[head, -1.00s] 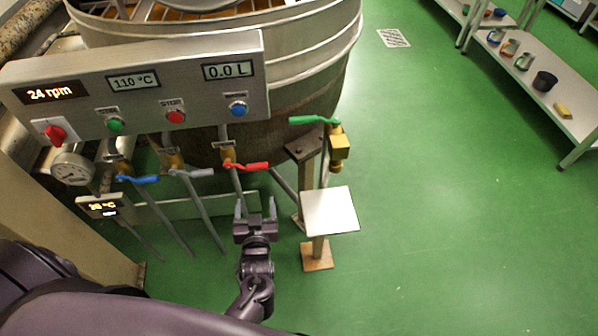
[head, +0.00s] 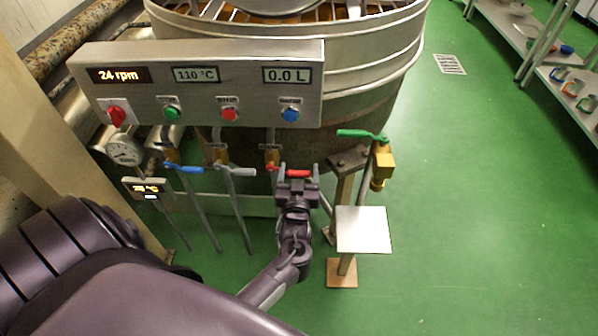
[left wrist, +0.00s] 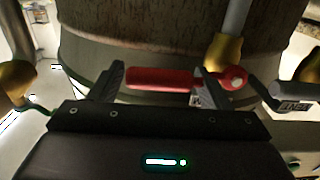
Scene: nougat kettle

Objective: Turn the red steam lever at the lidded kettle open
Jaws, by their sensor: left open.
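The red steam lever (head: 298,174) sits on a brass valve (head: 272,158) on a pipe under the control panel, in front of the kettle (head: 375,75). Its handle points right in the head view. My left gripper (head: 298,181) is open right at the handle, its fingers pointing toward the kettle. In the left wrist view, the red handle (left wrist: 160,79) spans the gap between the two fingers (left wrist: 160,84), near their tips. I cannot tell whether either finger touches it. My right gripper is out of view.
Blue (head: 184,168) and grey (head: 237,171) levers stand left of the red one. A green lever (head: 360,134) on a brass tap (head: 383,163) and a white square plate (head: 363,229) on a stand are to the right. The control panel (head: 200,104) overhangs the valves.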

